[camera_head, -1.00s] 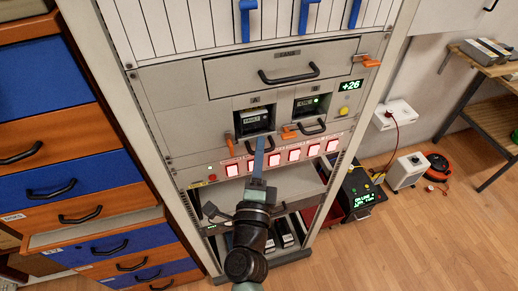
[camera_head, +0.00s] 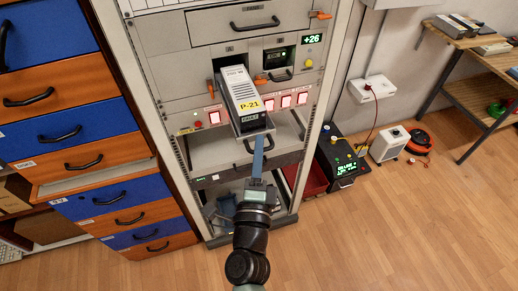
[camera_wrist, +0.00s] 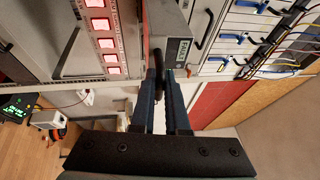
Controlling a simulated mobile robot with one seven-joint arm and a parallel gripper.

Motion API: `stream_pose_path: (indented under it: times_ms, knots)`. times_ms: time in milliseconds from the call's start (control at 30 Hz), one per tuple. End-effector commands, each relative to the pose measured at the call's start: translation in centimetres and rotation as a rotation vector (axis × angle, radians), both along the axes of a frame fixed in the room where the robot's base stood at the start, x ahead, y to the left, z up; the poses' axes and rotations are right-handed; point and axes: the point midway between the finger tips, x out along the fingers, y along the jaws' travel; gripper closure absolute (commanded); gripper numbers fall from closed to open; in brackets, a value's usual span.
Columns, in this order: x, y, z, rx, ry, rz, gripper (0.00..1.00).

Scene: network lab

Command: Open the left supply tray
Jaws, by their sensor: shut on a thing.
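The left supply tray (camera_head: 236,130) is slid out of the rack's grey panel, to the left of the right bay (camera_head: 279,57). A long power module (camera_head: 240,92) with a yellow P-21 label lies on it, its dark front display reading FAULT. My gripper (camera_head: 257,142) is at the tray's front end. In the wrist view my gripper (camera_wrist: 165,82) is shut on the dark tray handle (camera_wrist: 157,56), beside the module's front (camera_wrist: 180,50). The handle is mostly hidden by my fingers in the head view.
The right bay stays closed, with its own handle (camera_head: 282,77) and an orange latch. Lit red-white switches (camera_head: 285,101) line the panel below. An orange-and-blue drawer cabinet (camera_head: 75,110) stands close on the left. Open floor (camera_head: 400,220) lies to the right.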

Motion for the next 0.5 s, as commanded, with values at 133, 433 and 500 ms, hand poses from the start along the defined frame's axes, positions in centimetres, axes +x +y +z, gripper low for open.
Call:
stream_pose_path:
  times_ms: [133,433,500]
  knots:
    - [0.01,-0.01,0.01,0.000,0.000,0.000,1.00]
    - [0.02,0.01,0.03,0.000,0.000,0.000,0.82]
    - [0.02,0.01,0.03,0.000,0.000,0.000,0.75]
